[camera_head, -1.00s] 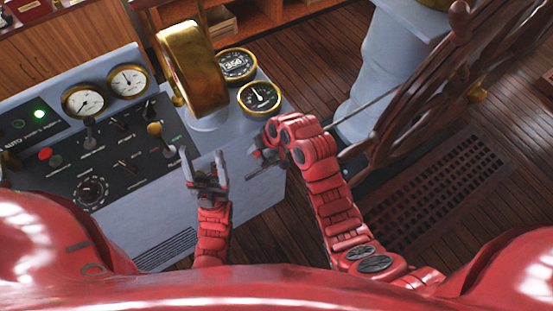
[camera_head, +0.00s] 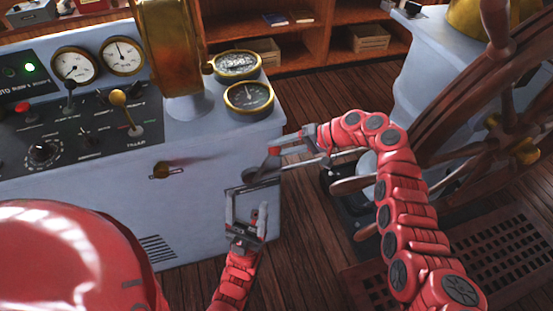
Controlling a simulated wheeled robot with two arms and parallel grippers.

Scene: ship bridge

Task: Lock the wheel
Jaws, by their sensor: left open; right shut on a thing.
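The wooden spoked wheel (camera_head: 480,95) stands at the right on a pale blue-grey pedestal (camera_head: 425,60). My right gripper (camera_head: 275,160) is beside the console's right edge, left of the wheel. It is shut on a thin grey rod (camera_head: 318,161) that runs towards the wheel pedestal. A dark rounded end (camera_head: 250,176) shows left of the fingers. Whether the rod joins the pedestal is hard to tell. My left gripper (camera_head: 247,214) is open and empty, pointing up in front of the console's lower right front.
Wooden shelves (camera_head: 300,45) stand behind. A dark floor grating (camera_head: 490,250) lies below the wheel. Bare floor (camera_head: 310,110) lies between console and pedestal.

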